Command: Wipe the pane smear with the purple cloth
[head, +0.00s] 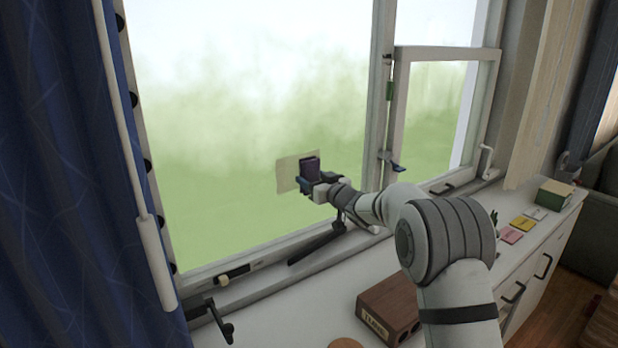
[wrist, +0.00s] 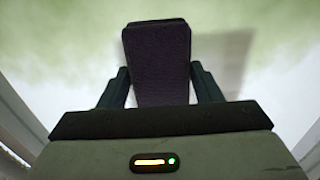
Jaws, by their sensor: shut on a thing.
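The purple cloth (head: 310,168) is a dark, folded pad held in my gripper (head: 308,182) in front of the large left window pane. In the wrist view, the cloth (wrist: 157,58) stands up between the two dark fingers of my gripper (wrist: 160,88), which are shut on it. The smear (head: 285,174) is a pale tan rectangular patch on the pane (head: 220,120), showing mostly to the left of the cloth. The cloth and gripper hide its right part. I cannot tell whether the cloth touches the glass.
A blue curtain (head: 60,180) hangs at the left. A smaller window sash (head: 402,120) stands at the right. A brown wooden block (head: 388,308) sits on the white counter (head: 270,325) below. Coloured cards (head: 512,236) and a green box (head: 555,194) lie farther right.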

